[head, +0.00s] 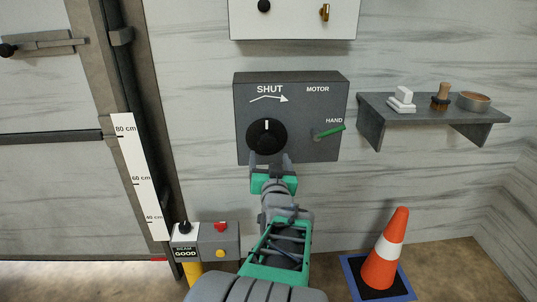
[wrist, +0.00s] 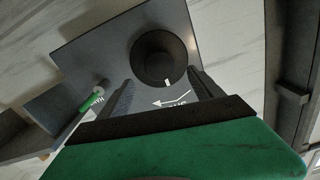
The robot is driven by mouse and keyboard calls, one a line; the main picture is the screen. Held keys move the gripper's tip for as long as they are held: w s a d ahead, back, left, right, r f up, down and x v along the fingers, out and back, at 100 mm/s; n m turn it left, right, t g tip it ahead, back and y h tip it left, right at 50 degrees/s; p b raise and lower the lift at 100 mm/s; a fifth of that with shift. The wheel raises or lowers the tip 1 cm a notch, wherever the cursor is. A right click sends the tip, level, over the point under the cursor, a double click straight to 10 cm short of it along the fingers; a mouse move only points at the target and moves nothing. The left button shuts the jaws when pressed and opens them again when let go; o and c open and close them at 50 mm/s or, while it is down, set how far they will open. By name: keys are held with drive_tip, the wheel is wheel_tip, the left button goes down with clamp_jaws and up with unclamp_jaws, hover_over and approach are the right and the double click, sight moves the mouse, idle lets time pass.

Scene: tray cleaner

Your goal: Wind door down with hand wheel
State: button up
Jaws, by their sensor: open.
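The hand wheel (head: 267,137) is a round black knob with a white mark at its top. It sits on a dark grey box (head: 312,112) under the word SHUT and an arrow pointing right. A green lever (head: 331,132) on the box points toward HAND. My gripper (head: 269,160) is open and empty just below the wheel. In the wrist view the wheel (wrist: 160,57) shows ahead of and between the two fingertips (wrist: 162,80); I cannot tell whether they touch it. The grey door (head: 55,195) is at left, its lower edge below the 40 cm mark.
A post with a control box (head: 219,241) reading BEAM GOOD stands below left. An orange cone (head: 385,255) stands at lower right. A grey shelf (head: 372,119) with a brush (head: 442,95) and dish is right of the box. A white panel (head: 292,20) hangs above.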

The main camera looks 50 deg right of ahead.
sight(268, 144)
drive_tip(key=b+x, duration=0.1)
drive_tip(key=x, duration=0.6)
drive_tip(key=shift+w+d+r, duration=0.1)
drive_tip(key=shift+w+d, duration=0.05)
drive_tip(key=shift+d, duration=0.2)
drive_tip(key=c, duration=1.4)
